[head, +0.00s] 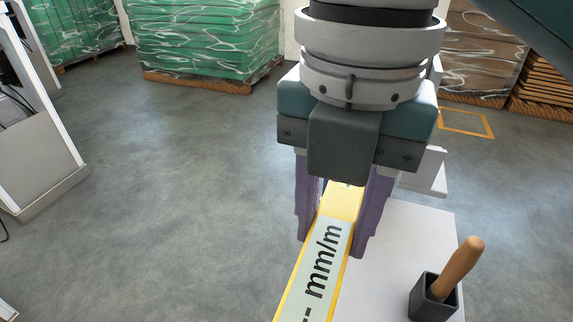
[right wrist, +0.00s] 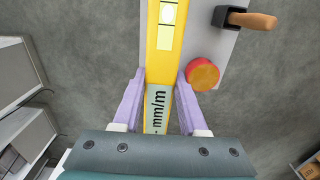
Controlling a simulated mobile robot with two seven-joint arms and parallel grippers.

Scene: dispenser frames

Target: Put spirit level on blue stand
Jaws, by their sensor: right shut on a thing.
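The spirit level is a long yellow bar (head: 340,205) with a pale label reading "mm/m". It also shows in the right wrist view (right wrist: 163,55), with a light vial window near the top. My right gripper (head: 331,247) has its two purple fingers on either side of the level and is shut on it. The same fingers show in the right wrist view (right wrist: 160,75). The level's near end runs out of the head view. No blue stand shows in either view. My left gripper is not in view.
A white table top (head: 415,230) lies beside the level. A dark holder with a wooden handle (head: 459,265) stands on it. A red-orange round thing (right wrist: 202,74) is close to the right finger. Green wrapped pallets (head: 205,40) stand behind; grey floor is open at left.

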